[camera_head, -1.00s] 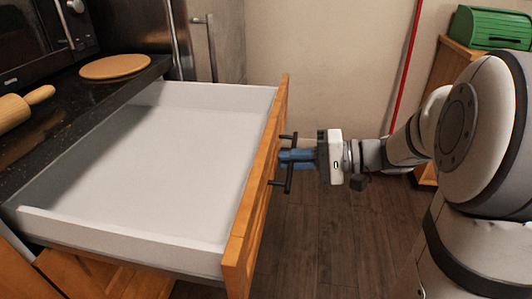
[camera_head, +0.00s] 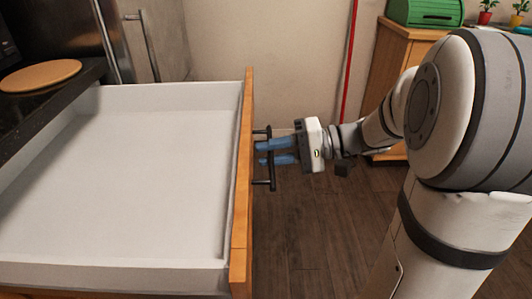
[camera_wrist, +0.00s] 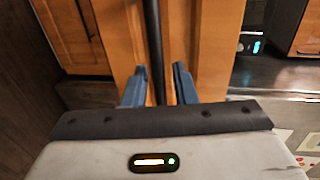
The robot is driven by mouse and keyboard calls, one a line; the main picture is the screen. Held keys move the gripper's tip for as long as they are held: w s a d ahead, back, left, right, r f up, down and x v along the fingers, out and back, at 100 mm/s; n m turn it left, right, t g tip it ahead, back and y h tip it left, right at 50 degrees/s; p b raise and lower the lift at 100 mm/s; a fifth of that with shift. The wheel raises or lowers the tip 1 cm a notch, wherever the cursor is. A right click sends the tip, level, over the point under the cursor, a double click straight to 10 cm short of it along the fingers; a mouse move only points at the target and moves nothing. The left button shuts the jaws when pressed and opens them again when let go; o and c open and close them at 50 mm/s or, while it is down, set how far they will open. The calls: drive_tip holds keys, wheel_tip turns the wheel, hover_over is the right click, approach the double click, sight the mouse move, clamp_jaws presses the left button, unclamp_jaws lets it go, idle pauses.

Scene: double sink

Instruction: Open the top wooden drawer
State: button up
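The top wooden drawer (camera_head: 241,200) is pulled far out, with an empty white interior and an orange wooden front. Its dark bar handle (camera_head: 271,177) is on the outer face, and it also shows as a dark vertical bar in the wrist view (camera_wrist: 153,45). My gripper (camera_head: 262,153) is at the handle, with its blue fingers spread apart. In the wrist view, my gripper (camera_wrist: 159,88) has one finger on each side of the bar, with gaps visible between bar and fingers.
A round wooden board (camera_head: 40,76) lies on the dark counter (camera_head: 50,105) at left. A steel fridge (camera_head: 150,45) stands behind the drawer. A wooden cabinet (camera_head: 395,65) with a green bread box (camera_head: 425,11) is at the back right. The wooden floor (camera_head: 320,230) beside the drawer is clear.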

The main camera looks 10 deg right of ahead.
drive_tip(key=shift+s, duration=0.1)
drive_tip(key=w+p+v, duration=0.1)
drive_tip(key=p+v, duration=0.1)
drive_tip(key=v, duration=0.5)
drive_tip(key=shift+s+d, duration=0.4)
drive_tip(key=shift+s, duration=0.05)
